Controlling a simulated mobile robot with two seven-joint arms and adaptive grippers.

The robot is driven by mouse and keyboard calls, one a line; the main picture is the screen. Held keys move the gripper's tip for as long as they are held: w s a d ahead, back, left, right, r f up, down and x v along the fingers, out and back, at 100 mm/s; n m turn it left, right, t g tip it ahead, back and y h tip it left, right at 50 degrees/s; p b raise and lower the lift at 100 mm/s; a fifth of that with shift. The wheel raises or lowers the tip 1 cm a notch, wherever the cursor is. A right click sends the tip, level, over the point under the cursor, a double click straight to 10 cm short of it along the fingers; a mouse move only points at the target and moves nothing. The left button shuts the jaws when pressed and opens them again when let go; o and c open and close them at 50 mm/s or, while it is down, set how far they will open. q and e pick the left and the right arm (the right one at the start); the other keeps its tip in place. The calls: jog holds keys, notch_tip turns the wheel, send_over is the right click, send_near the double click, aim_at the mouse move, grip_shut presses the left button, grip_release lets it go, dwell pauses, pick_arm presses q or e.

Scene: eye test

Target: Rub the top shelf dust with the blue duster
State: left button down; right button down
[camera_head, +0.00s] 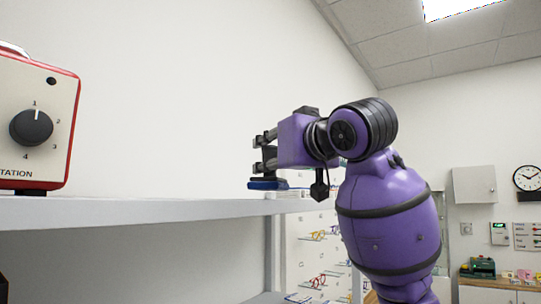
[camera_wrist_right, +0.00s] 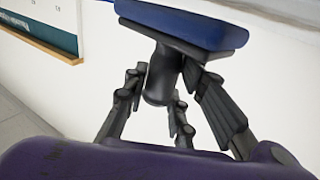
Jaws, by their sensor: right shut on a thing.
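The top shelf (camera_head: 150,209) is a pale board running from the left edge to the middle of the head view, seen almost edge-on. No dust shows on it from this low angle. My right gripper (camera_head: 261,152) is at the shelf's right end, shut on the dark handle of the blue duster (camera_head: 267,185). The duster's blue pad hangs below the fingers, at about shelf-top height; I cannot tell if it touches. In the right wrist view the blue pad (camera_wrist_right: 185,24) and the dark handle (camera_wrist_right: 160,78) between the fingers show clearly. My left gripper is not in view.
A red and cream box with a black dial (camera_head: 31,127) stands on the shelf at the left. Between it and the duster the shelf looks clear. A white wall (camera_head: 190,90) rises behind. A rack of glasses (camera_head: 315,235) is beyond the shelf's right end.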

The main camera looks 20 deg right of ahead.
jog(key=shift+f, duration=0.95)
dwell(0.3)
